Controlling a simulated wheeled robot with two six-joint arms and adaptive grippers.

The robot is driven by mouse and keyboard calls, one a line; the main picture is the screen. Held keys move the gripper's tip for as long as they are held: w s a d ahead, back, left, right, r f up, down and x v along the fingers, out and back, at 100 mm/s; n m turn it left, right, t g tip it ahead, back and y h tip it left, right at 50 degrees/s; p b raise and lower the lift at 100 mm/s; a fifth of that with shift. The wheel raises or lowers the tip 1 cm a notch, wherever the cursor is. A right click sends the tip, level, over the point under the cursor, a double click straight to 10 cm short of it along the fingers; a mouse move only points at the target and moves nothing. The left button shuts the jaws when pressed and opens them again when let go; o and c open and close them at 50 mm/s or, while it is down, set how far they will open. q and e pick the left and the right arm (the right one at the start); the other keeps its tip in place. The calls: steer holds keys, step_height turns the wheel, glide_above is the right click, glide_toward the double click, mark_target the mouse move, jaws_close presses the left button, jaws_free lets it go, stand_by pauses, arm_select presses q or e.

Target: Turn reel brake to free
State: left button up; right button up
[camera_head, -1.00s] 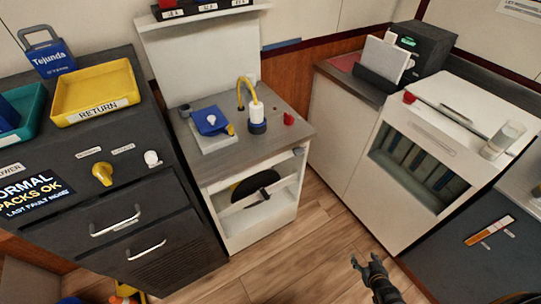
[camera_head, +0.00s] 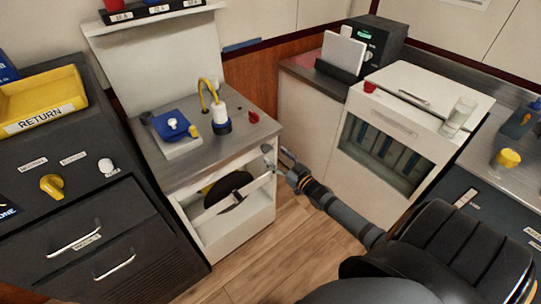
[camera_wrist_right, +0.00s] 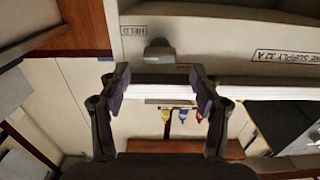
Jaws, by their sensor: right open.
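The white reel cabinet (camera_head: 264,215) stands in the middle of the head view, with a dark reel (camera_head: 231,188) inside its open front. A small grey knob (camera_head: 266,148) sits at the upper right of that front; I take it for the reel brake. In the right wrist view the grey knob (camera_wrist_right: 159,53) shows beside a label reading HELD (camera_wrist_right: 126,31). My right gripper (camera_head: 284,160) is open and empty, just right of the knob. In the wrist view its fingertips (camera_wrist_right: 160,80) lie either side of the knob's line, apart from it. My left gripper is out of view.
A dark drawer unit (camera_head: 75,205) is on the left, a white glass-front cabinet (camera_head: 400,125) on the right. Floor between is clear.

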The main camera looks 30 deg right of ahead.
mark_target(269, 150)
steer(key=w, duration=0.2)
steer(key=shift+w, duration=0.35)
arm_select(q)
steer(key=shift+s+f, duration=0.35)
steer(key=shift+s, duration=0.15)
arm_select(e)
steer(key=shift+w+a, duration=0.1)
steer(key=shift+w, duration=0.3)
steer(key=c, duration=1.1)
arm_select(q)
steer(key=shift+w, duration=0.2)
arm_select(e)
steer(key=shift+c, duration=0.2)
